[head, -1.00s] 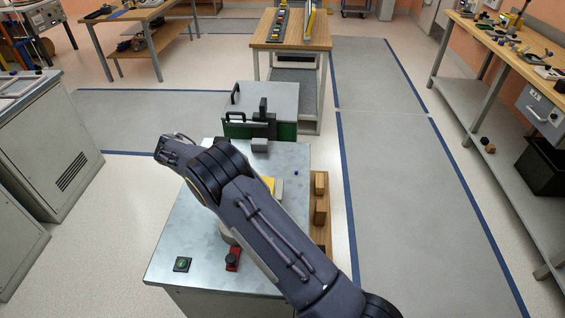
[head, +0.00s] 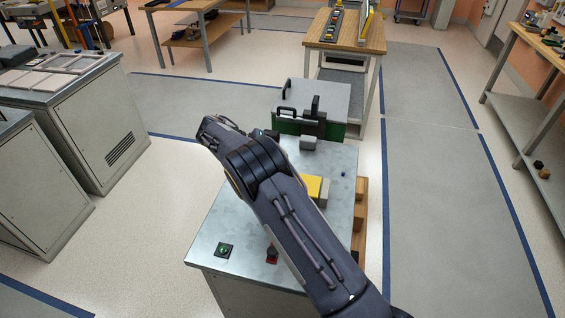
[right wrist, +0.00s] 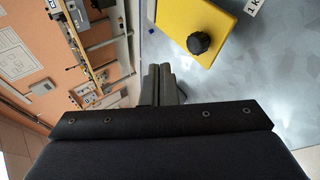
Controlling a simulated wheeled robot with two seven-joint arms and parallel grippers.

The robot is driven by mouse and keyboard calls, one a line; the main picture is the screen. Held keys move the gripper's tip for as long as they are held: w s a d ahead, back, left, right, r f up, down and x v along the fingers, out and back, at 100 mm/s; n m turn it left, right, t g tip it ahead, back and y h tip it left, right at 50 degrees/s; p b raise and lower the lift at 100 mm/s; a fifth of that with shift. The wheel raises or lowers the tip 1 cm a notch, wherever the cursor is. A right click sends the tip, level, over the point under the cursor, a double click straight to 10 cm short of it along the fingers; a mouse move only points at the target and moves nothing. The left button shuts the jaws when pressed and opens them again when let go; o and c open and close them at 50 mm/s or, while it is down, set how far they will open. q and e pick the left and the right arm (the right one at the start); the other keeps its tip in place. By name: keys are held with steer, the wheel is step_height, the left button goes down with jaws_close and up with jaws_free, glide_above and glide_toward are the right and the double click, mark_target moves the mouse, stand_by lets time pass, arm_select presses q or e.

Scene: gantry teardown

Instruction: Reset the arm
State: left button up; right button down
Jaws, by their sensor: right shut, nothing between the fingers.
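My right arm reaches from the lower right across a metal-topped bench (head: 230,210) in the head view. In the head view the yellow block (head: 312,186) is partly hidden behind my arm. A green button (head: 224,250) and a red-based black knob (head: 272,255) are at the bench's front. My left gripper is not in view.
A grey-topped green case (head: 318,100) with black handles stands behind the bench. Wooden blocks (head: 359,212) line its right side. A wooden table (head: 350,35) stands farther back, grey cabinets (head: 95,130) at left. The floor at right is clear.

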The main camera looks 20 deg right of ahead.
steer(key=f+v, duration=0.1)
steer(key=v, duration=0.7)
steer(key=shift+w+a+b, duration=0.2)
steer(key=shift+a+b, duration=0.1)
steer(key=shift+a, duration=0.2)
steer(key=s+d+r+y, duration=0.7)
steer(key=s+d+y, duration=0.2)
steer(key=s+d, duration=0.4)
steer(key=s+a+f+t+y, duration=0.1)
steer(key=s+a, duration=0.4)
steer(key=s, duration=0.8)
steer(key=s+a+n+t+y, duration=0.1)
steer(key=s+a+t+y, duration=0.3)
steer(key=s, duration=0.9)
steer(key=shift+s+a+f+n+t, duration=0.35)
steer(key=shift+a+t, duration=0.15)
steer(key=shift+t, duration=0.7)
steer(key=shift+w, duration=0.1)
